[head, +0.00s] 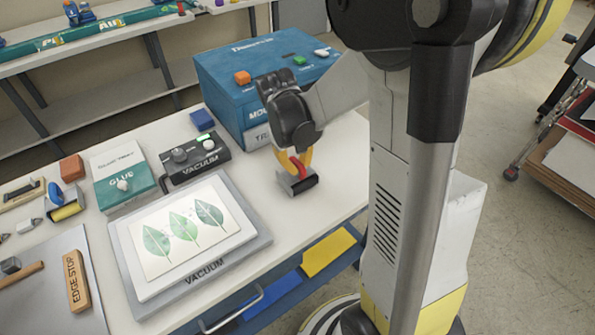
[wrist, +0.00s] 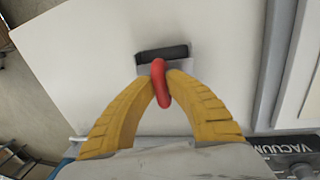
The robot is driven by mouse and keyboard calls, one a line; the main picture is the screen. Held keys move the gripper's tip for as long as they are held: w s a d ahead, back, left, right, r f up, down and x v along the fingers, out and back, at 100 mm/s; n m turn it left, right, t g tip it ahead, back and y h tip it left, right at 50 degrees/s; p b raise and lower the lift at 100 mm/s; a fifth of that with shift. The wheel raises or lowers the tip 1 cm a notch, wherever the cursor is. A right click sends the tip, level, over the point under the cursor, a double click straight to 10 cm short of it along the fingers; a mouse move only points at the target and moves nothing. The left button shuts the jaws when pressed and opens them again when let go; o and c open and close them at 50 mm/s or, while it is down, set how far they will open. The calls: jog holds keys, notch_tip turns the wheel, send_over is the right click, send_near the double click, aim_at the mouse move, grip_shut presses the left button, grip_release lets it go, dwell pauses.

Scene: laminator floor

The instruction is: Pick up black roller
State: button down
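The black roller (head: 301,186) has a dark cylinder, a grey frame and a red handle. It is at the right part of the white table, in front of the blue laminator box; I cannot tell whether it touches the tabletop. My gripper (head: 295,160) is above it, with yellow fingers closed on either side of the red handle. In the wrist view the roller (wrist: 163,54) shows its dark cylinder beyond the fingertips. My gripper (wrist: 161,80) pinches the upright red handle there, hiding part of the grey frame.
A blue box (head: 225,95) with coloured buttons stands behind. Bare tabletop surrounds the roller.

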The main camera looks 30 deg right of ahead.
jog(key=shift+r, duration=0.1)
notch_tip(320, 180, up, 4)
jog(key=shift+r+p, duration=0.15)
jog(key=shift+p, duration=1.05)
jog(key=s+d+r+p, duration=0.3)
jog(key=s+d+r, duration=0.3)
jog(key=s+d, duration=0.2)
jog(key=shift+d+r+p, duration=0.2)
jog(key=shift+r+p, duration=0.05)
jog(key=shift+p, duration=0.05)
